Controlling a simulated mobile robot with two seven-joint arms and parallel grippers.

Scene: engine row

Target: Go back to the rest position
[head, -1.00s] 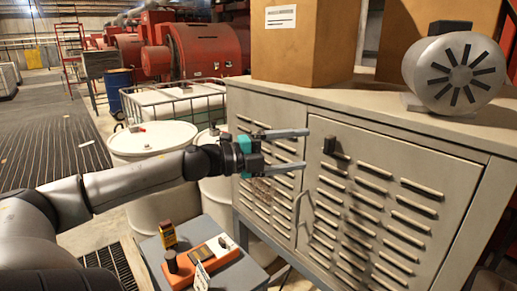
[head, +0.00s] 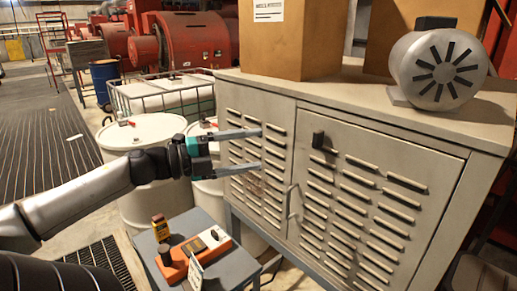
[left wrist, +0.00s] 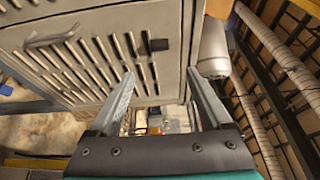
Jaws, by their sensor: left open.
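My left gripper (head: 252,149) is open and empty in the head view. Its two long grey fingers point right, in front of the louvred doors of a grey cabinet (head: 390,115). I cannot tell how far they are from the doors. In the left wrist view the spread fingers (left wrist: 165,88) have nothing between them, and the cabinet (left wrist: 70,45) fills the upper left. My left arm reaches in from the left edge, over white drums. My right gripper is not in view.
A grey motor (head: 438,70) and cardboard boxes (head: 290,45) stand on the cabinet. White drums (head: 140,130) stand left of it.

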